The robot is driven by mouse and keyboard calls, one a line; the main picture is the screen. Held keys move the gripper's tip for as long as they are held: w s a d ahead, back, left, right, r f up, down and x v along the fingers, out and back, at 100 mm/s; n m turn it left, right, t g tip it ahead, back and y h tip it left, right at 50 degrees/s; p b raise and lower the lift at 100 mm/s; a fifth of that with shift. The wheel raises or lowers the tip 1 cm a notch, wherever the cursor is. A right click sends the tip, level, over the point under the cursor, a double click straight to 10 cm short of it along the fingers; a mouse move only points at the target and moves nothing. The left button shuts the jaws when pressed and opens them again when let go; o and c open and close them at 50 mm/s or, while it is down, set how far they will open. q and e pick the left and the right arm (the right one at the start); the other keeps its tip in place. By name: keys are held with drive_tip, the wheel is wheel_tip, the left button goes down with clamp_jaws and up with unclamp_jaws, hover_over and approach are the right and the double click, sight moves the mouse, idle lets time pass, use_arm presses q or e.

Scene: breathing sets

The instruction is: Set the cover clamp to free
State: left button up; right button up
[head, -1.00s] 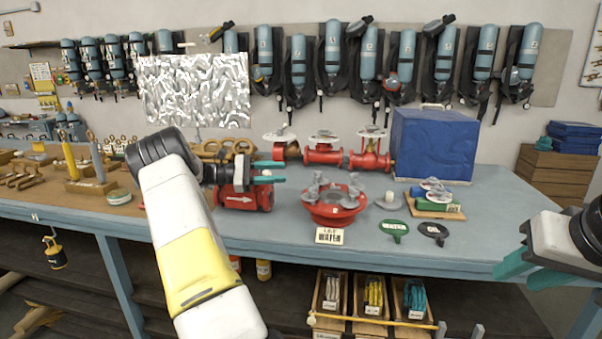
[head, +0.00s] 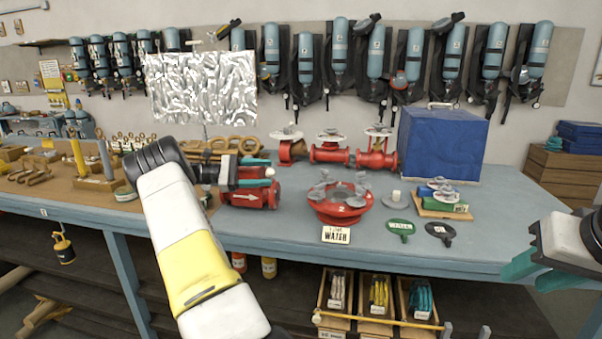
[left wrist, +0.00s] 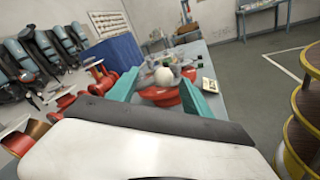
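I cannot tell which part is the cover clamp. A round red fitting (head: 340,206) with several grey wing-like pieces around its rim sits on the bench, behind a WATER card (head: 336,235). A red valve body (head: 246,197) with a white arrow lies left of it. My left gripper (head: 258,172) is just above that valve body, fingers apart. My right gripper (head: 524,264) is at the bench's right front edge, fingers apart and empty.
Red valves (head: 330,153) stand along the back, beside a blue covered box (head: 440,143). The bench top (head: 480,265) is clear at front right.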

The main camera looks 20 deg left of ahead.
use_arm(q)
drive_tip(key=shift+v, duration=0.85)
drive_tip(key=s+a, duration=0.2)
drive_tip(key=a, duration=0.6)
drive_tip(key=shift+a, duration=0.35)
drive_tip(key=shift+s, duration=0.15)
